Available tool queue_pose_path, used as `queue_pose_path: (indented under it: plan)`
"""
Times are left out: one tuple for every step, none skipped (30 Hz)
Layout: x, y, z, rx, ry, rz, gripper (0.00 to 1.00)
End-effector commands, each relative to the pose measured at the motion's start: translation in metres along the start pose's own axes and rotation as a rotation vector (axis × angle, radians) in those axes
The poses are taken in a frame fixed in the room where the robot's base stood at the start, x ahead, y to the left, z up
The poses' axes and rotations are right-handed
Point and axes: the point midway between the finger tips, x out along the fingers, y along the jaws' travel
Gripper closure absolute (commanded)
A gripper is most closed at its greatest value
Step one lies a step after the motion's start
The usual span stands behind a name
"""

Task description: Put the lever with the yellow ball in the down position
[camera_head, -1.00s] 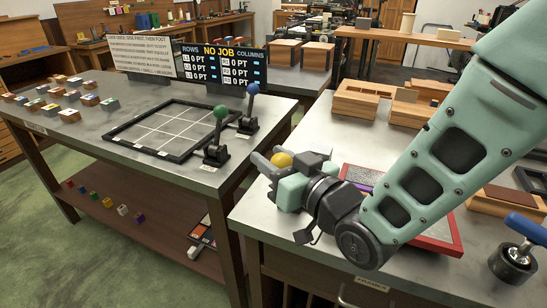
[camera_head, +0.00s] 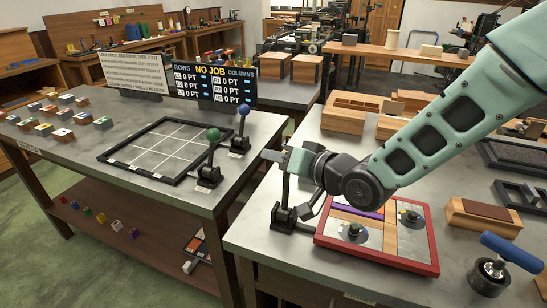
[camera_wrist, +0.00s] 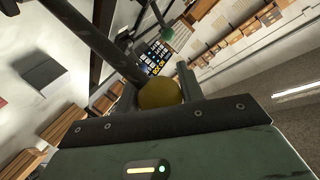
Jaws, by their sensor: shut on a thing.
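The yellow ball (camera_wrist: 160,94) sits between the fingers of my gripper in the wrist view. In the head view my gripper (camera_head: 275,158) hides the ball. Its lever (camera_head: 286,188) stands about upright, its dark base (camera_head: 284,217) near the left edge of the right-hand metal table. My gripper comes in from the right at the lever's top and is shut on the ball.
A red-framed tray (camera_head: 436,240) lies right of the lever base, close under my arm. Green-ball (camera_head: 213,134) and blue-ball (camera_head: 243,109) levers stand on the left table (camera_head: 70,135). A blue-handled tool (camera_head: 510,250) stands front right.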

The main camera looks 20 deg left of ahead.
Motion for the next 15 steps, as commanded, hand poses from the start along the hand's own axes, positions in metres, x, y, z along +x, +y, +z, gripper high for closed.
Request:
queue_pose_path:
  plan:
    - [0.001, 0.004, -0.011, 0.043, -0.016, 0.007, 1.0]
    - [0.003, 0.008, -0.013, 0.069, -0.029, 0.01, 1.0]
    - [0.005, 0.012, -0.016, 0.101, -0.045, 0.012, 1.0]
    - [0.006, 0.015, -0.017, 0.124, -0.058, 0.013, 1.0]
    - [0.008, 0.017, -0.019, 0.146, -0.069, 0.014, 1.0]
    - [0.01, 0.022, -0.021, 0.177, -0.085, 0.017, 1.0]
    - [0.012, 0.024, -0.022, 0.198, -0.095, 0.017, 1.0]
    - [0.013, 0.027, -0.023, 0.218, -0.106, 0.018, 1.0]
    - [0.015, 0.031, -0.024, 0.244, -0.119, 0.021, 1.0]
    - [0.017, 0.033, -0.024, 0.261, -0.129, 0.02, 1.0]
    - [0.018, 0.036, -0.025, 0.278, -0.138, 0.022, 1.0]
    - [0.02, 0.038, -0.025, 0.299, -0.148, 0.022, 1.0]
    - [0.021, 0.04, -0.025, 0.312, -0.156, 0.024, 1.0]
    - [0.022, 0.042, -0.026, 0.325, -0.162, 0.024, 1.0]
    - [0.023, 0.044, -0.026, 0.342, -0.172, 0.025, 1.0]
